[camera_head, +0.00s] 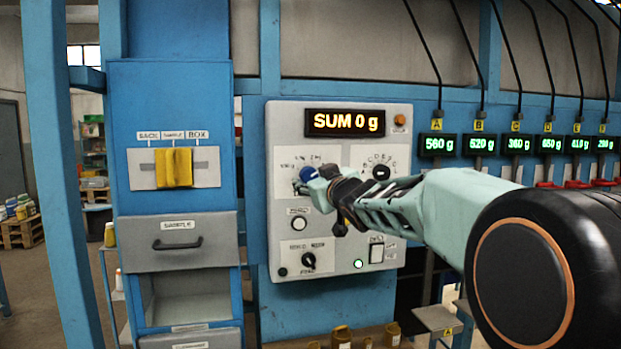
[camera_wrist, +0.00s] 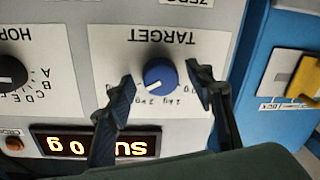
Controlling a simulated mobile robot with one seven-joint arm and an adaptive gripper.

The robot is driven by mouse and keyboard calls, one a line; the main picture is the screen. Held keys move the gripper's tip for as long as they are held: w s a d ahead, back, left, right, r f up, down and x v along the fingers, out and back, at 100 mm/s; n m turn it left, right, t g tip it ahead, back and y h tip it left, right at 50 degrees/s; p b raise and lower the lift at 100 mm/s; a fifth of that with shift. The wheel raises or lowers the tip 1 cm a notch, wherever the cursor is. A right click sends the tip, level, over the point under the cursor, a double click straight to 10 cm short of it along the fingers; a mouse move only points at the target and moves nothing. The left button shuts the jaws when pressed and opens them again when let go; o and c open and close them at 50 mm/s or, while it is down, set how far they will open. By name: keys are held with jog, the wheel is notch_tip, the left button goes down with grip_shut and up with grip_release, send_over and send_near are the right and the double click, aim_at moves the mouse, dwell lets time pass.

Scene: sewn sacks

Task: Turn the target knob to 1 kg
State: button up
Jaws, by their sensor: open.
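The blue target knob (camera_head: 309,173) sits on the upper left of the grey control panel (camera_head: 283,238), below the display (camera_head: 345,123) reading "SUM 0 g". In the wrist view, which is upside down, the knob (camera_wrist: 160,74) shows under the word TARGET, with small kg labels around it. A pale mark shows on its face, but I cannot tell exactly which label it points at. My gripper (camera_wrist: 160,80) is open, one finger on each side of the knob, with gaps visible in that view. In the head view my gripper (camera_head: 318,185) partly covers the dial.
A black lettered hopper knob (camera_head: 381,172) is right of the target knob. A white button (camera_head: 299,223), a black mode knob (camera_head: 308,260) and a switch (camera_head: 376,253) sit lower. A yellow slider (camera_head: 174,168) is on the blue cabinet at left. Green lettered displays (camera_head: 437,145) line the right.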

jog(key=shift+c, duration=0.3)
jog(key=c, duration=1.1)
jog(key=shift+r+n, duration=0.1)
jog(key=shift+n, duration=0.2)
jog(key=n, duration=0.7)
jog(key=shift+r+n+g, duration=0.15)
jog(key=shift+n+g, duration=0.15)
jog(key=n+b, duration=0.1)
jog(key=n, duration=0.2)
jog(key=shift+h, duration=0.4)
jog(key=shift+r+n+h+b, duration=0.1)
jog(key=shift+n+h+b, duration=0.2)
jog(key=shift+n, duration=1.7)
